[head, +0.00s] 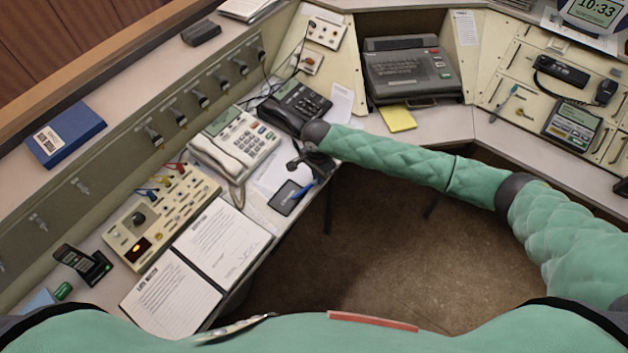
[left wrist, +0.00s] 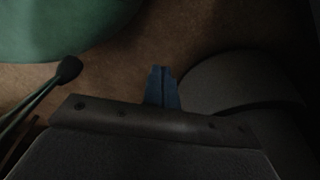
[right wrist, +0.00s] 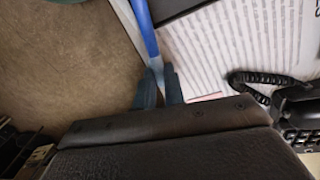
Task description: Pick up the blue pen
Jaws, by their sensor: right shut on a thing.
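The blue pen (head: 304,190) is at the front edge of the left desk, by a small dark pad (head: 286,198). In the right wrist view, the pen (right wrist: 146,28) runs from the top edge down to my fingertips. My right gripper (right wrist: 160,86) is shut on its near end. In the head view, the right gripper (head: 306,168) is small and dark, close above the pen; I cannot tell whether the pen still touches the desk. My left gripper (left wrist: 162,74) has its fingers together with nothing seen between them, over brown floor; the head view does not show it.
A black desk phone (head: 296,104) and a cream phone (head: 235,142) stand just behind the right gripper. A switch panel (head: 160,215) and an open binder (head: 222,240) lie nearer on the left desk. The floor (head: 400,250) in the middle is open.

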